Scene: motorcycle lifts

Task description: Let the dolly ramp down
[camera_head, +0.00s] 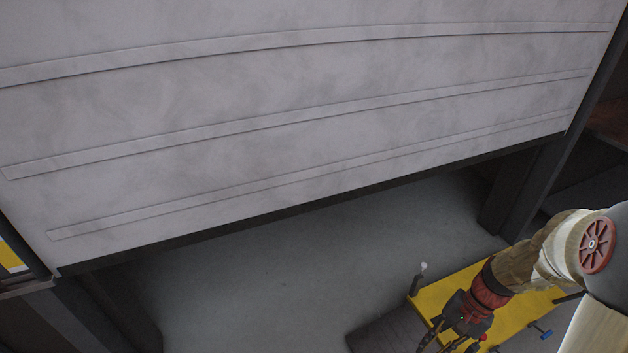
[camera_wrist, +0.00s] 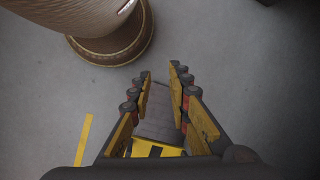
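The yellow dolly (camera_head: 428,299) stands on the floor at the lower right of the head view. A dark grey ribbed slab, seemingly its ramp (camera_head: 385,334), shows at its left end and is cut by the picture's bottom edge. I cannot tell the ramp's tilt. My gripper (camera_head: 447,340) is over the dolly's near left part. In the wrist view my gripper (camera_wrist: 160,72) is open, its two fingers apart. The ramp (camera_wrist: 157,115) shows between and beyond them, with a yellow-and-black edge (camera_wrist: 158,148) nearer. I see no contact.
A large pale ribbed panel (camera_head: 300,110) fills the upper head view, with dark posts (camera_head: 527,190) at its ends. Bare grey floor (camera_head: 270,270) lies below it. A small upright post with a white knob (camera_head: 421,272) and a blue-ended part (camera_head: 541,332) stick out from the dolly.

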